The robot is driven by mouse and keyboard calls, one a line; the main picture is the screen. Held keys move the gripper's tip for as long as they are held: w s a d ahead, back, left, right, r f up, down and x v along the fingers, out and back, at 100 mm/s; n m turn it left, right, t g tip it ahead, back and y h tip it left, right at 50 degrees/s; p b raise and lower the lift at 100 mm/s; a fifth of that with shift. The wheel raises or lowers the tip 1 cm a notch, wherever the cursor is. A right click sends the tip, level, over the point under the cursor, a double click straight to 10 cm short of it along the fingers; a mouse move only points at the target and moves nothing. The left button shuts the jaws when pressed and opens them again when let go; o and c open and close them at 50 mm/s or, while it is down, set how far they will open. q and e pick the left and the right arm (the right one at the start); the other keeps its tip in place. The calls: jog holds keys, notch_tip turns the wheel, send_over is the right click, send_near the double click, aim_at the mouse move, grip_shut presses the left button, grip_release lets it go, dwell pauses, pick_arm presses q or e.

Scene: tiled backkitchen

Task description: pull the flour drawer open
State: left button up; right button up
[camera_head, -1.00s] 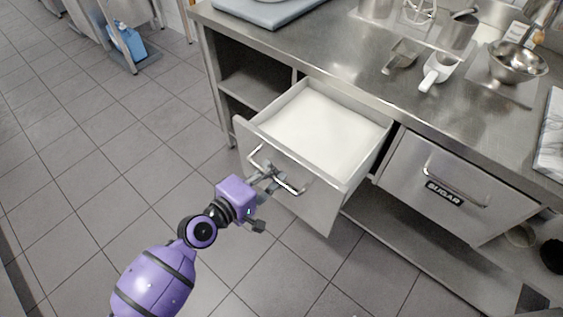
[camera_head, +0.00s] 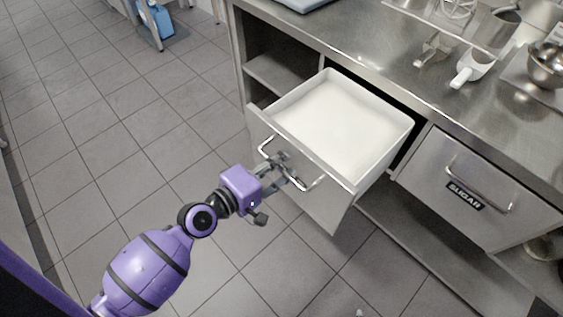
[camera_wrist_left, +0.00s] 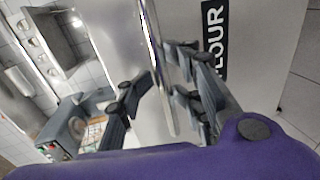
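The flour drawer (camera_head: 332,207) stands pulled well out from under the counter, with white flour (camera_head: 335,115) inside. Its metal bar handle (camera_head: 312,187) crosses the front; the handle also shows in the left wrist view (camera_wrist_left: 157,50), beside the partly hidden black FLOUR label (camera_wrist_left: 214,40). My left gripper (camera_head: 284,170) is at the handle. In the left wrist view its fingers (camera_wrist_left: 160,82) close in on the bar from both sides, and it appears shut on it. My right gripper is not in view.
The closed sugar drawer (camera_head: 493,222) is at the right. The steel counter (camera_head: 390,55) above holds scoops (camera_head: 472,68) and a metal bowl (camera_head: 547,65). An open shelf (camera_head: 285,75) lies left of the flour drawer.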

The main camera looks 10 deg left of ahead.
pick_arm(q)
jog(key=shift+f, duration=0.1)
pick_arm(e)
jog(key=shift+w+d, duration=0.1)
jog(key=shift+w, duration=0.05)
pick_arm(q)
jog(key=shift+s+a, duration=0.15)
jog(key=shift+s, duration=0.05)
jog(key=v, duration=1.1)
jog(key=shift+a, duration=0.15)
jog(key=shift+s, duration=0.1)
jog(key=s+a+f+m+g+y+p, duration=0.2)
jog(key=s+f+m+y+p, duration=0.2)
jog(key=s, duration=0.5)
jog(key=s+a+f+m+g+y+p, duration=0.2)
jog(key=s+a+f+m+y+p, duration=0.1)
jog(key=s, duration=0.7)
notch_tip(320, 180, down, 4)
jog(key=m+y+p, duration=0.1)
jog(key=m+p, duration=0.1)
jog(key=m, duration=0.2)
jog(key=shift+r+y, duration=0.2)
jog(key=shift+y, duration=0.2)
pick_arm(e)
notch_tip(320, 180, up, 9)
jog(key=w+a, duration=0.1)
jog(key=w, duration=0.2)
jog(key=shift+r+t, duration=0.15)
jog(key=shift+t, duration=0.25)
